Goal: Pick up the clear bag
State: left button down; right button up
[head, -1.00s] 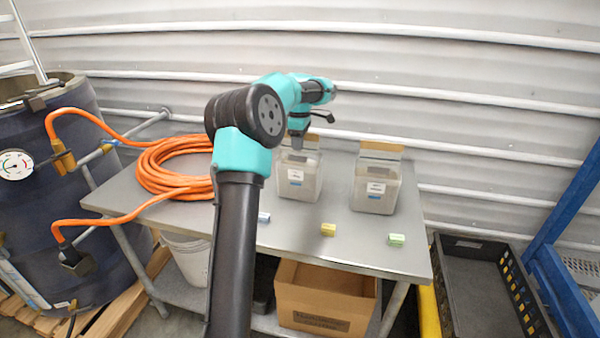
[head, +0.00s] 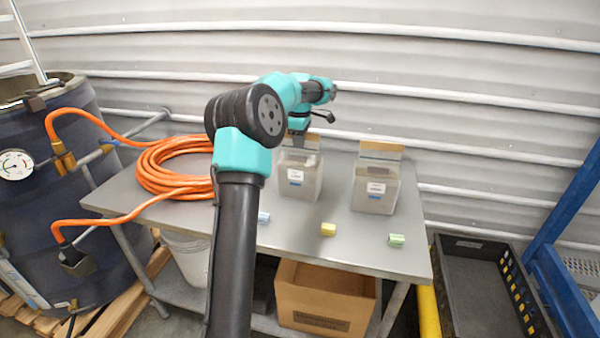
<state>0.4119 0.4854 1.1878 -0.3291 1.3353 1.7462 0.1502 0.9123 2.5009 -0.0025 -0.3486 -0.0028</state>
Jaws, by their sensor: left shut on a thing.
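Two clear bags with brown tops and small white-and-blue labels stand upright on the grey table (head: 330,245). My left gripper (head: 299,143) is at the top of the left clear bag (head: 303,187), pointing down, and is shut on it. The fingertips are small and partly hidden, so the exact grip is hard to see. I cannot tell whether the bag's base is clear of the table. The right clear bag (head: 375,192) stands apart to the right, untouched. My right gripper is out of view.
A coiled orange hose (head: 172,172) lies on the table's left. Small blue, yellow (head: 328,229) and green (head: 396,240) blocks lie near the front edge. A cardboard box (head: 325,300) is below; a black crate (head: 485,290) stands at right. A corrugated wall is behind.

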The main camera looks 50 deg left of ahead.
pick_arm(q)
jog(key=shift+r, duration=0.2)
jog(key=shift+r, duration=1.7)
jog(key=s+d+r, duration=0.1)
jog(key=s+d, duration=0.9)
jog(key=d, duration=0.2)
jog(key=shift+s+r, duration=0.15)
jog(key=shift+s, duration=0.15)
jog(key=c, duration=1.7)
grip_release()
grip_shut()
